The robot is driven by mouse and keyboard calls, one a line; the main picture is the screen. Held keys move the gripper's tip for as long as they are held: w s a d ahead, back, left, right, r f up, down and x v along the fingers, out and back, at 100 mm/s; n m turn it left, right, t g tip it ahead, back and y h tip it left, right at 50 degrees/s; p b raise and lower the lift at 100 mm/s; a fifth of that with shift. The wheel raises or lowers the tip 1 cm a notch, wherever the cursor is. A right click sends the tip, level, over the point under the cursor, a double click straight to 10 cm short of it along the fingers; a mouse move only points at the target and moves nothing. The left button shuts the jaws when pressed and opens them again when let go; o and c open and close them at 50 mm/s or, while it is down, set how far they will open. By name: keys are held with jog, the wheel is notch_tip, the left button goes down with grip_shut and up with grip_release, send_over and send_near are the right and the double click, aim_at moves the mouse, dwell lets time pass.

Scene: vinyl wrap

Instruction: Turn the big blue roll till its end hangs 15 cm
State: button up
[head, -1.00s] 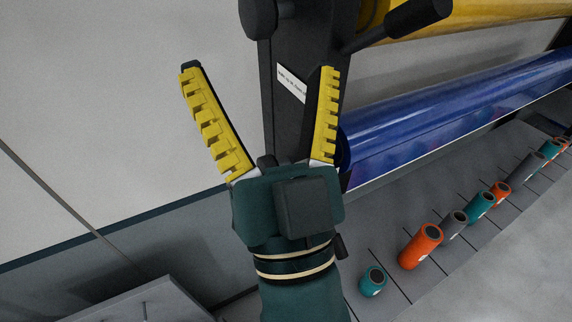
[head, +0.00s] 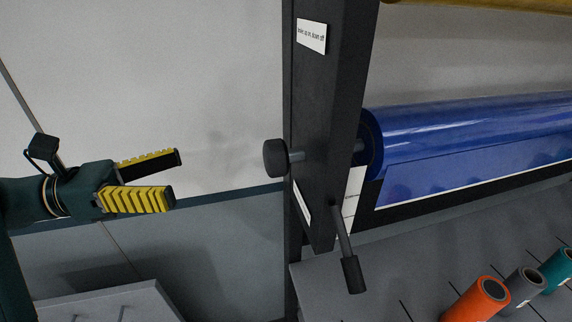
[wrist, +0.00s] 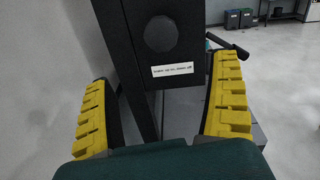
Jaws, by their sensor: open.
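The big blue roll (head: 480,130) lies across the rack at the right of the head view. Its blue film hangs a short way below it, with a pale lower edge. A round black knob (head: 276,157) sticks out on the left of the dark upright (head: 335,110), level with the roll. A black handle (head: 350,270) slants down from the upright's lower end. My gripper (head: 176,178) is open and empty, left of the knob and apart from it. In the wrist view, a round knob (wrist: 160,33) shows beyond the spread yellow fingers. The blue roll is hidden there.
A yellow roll (head: 480,5) lies above the blue one. Several small orange, grey and teal rolls (head: 478,300) stand on the grey shelf (head: 400,270) below. A grey panel (head: 105,305) is at lower left. The space between gripper and knob is clear.

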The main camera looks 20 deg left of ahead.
aim_at(264, 156)
jog(key=p+x, duration=0.2)
jog(key=x, duration=1.4)
jog(key=shift+d+p, duration=0.15)
jog(key=shift+p, duration=0.2)
jog(key=shift+r, duration=0.1)
jog(key=c, duration=1.2)
jog(key=n+p, duration=0.3)
jog(key=shift+r+n, duration=0.2)
jog(key=shift+n, duration=0.1)
jog(key=shift+w+f+n+g+p, duration=0.1)
jog(key=shift+n+g+p, duration=0.05)
jog(key=shift+n+p, duration=0.85)
jog(key=shift+f+n+g+p, duration=0.15)
jog(key=shift+n+p, duration=0.65)
jog(key=shift+n, duration=0.4)
